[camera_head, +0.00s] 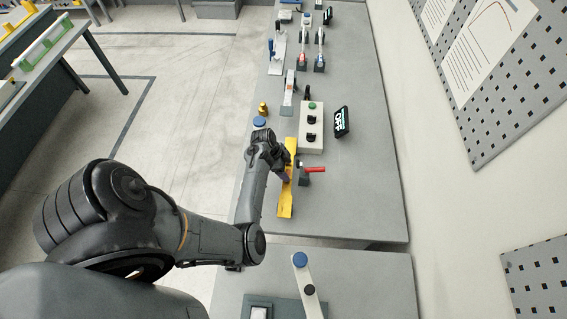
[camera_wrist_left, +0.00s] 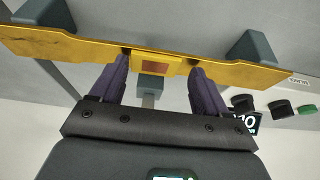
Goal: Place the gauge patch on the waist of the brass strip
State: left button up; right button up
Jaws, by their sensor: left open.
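The yellow brass strip (camera_head: 285,205) lies lengthwise near the left edge of the bench. In the left wrist view the strip (camera_wrist_left: 70,43) crosses the top of the picture, resting on grey blocks. A small orange-brown gauge patch (camera_wrist_left: 155,67) shows at its narrow waist and appears to lie on it; whether it fully touches cannot be told. My left gripper (camera_wrist_left: 157,80) is open, its purple fingers apart on either side of the patch, close to the strip. In the head view the left gripper (camera_head: 286,177) is over the strip, hiding its waist. My right gripper is not in view.
A red-handled clamp (camera_head: 314,169) stands just right of the strip. Beyond are a control box (camera_head: 311,131) with a green button and a dark display (camera_head: 341,122). A brass weight (camera_head: 263,108) stands at the left edge. The bench to the right is clear.

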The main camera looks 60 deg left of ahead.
pick_arm(q)
jog(key=shift+s+d, duration=0.25)
jog(key=shift+d, duration=0.05)
jog(key=shift+s+r, duration=0.2)
jog(key=s+a+r+n+g+y, duration=0.1)
jog(key=s+a+r, duration=0.1)
jog(key=r, duration=0.5)
jog(key=s+a+r+y, duration=0.2)
jog(key=r, duration=0.5)
jog(key=s+d+n, duration=0.1)
jog(key=s+d, duration=0.2)
jog(key=d, duration=0.7)
jog(key=s+d+r+n, duration=0.1)
jog(key=s+d, duration=0.2)
jog(key=d, duration=0.7)
jog(key=s+d+r+n, duration=0.1)
jog(key=s+d, duration=0.1)
jog(key=d, duration=0.8)
jog(key=shift+s+n+t+h, duration=0.3)
jog(key=shift+s+h, duration=0.1)
jog(key=shift+r, duration=0.1)
